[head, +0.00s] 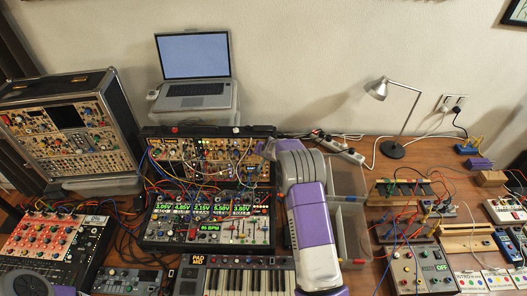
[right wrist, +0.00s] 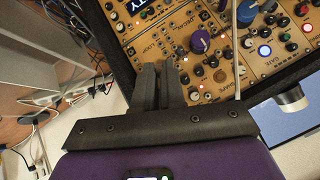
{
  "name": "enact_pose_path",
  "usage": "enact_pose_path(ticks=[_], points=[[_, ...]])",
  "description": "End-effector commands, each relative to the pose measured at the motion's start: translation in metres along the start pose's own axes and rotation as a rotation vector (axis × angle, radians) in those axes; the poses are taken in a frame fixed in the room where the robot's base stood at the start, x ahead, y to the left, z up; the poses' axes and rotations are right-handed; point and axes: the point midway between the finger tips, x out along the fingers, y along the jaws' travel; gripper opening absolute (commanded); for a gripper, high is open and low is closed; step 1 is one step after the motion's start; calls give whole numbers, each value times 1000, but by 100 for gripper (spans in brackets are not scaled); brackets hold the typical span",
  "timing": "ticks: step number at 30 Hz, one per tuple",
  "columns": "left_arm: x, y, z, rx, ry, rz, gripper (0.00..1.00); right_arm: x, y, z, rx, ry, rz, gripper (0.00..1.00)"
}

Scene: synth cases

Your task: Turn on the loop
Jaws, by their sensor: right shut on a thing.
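The synth case (head: 208,150) stands at the back of the table, its upper row a gold module panel (head: 195,157). In the right wrist view the gold panel (right wrist: 205,85) carries knobs, jacks and lit buttons, with small lettering that seems to read LOOP just beyond my fingertips. My right gripper (right wrist: 158,66) is at this panel, its two dark fingers close together, shut on a small control by that lettering. The fingers hide the control, so its position cannot be told. In the head view my right gripper (head: 265,149) is at the right end of the upper row. My left gripper is out of view.
A laptop (head: 193,65) stands behind the case. Patch cables hang over the lower modules (head: 205,215). A keyboard (head: 235,276) lies in front, and a second case (head: 70,130) stands at left. A desk lamp (head: 391,145) and wired boards (head: 420,265) are at right.

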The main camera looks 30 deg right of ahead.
Motion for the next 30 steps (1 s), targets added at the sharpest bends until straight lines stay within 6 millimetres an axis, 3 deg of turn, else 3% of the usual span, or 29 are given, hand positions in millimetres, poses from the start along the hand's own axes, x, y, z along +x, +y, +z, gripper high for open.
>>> enact_pose_path(ticks=[9, 10, 15, 25, 30], points=[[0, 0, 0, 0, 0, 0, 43, 0, 0, 0, 1, -1, 0, 0], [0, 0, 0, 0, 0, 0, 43, 0, 0, 0, 0, -1, 1, 11], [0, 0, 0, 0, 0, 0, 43, 0, 0, 0, 1, 0, 0, 35], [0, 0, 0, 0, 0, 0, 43, -3, 0, 0, 1, 0, 0, 35], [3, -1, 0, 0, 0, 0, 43, -22, 0, -1, 2, 2, -1, 35]])
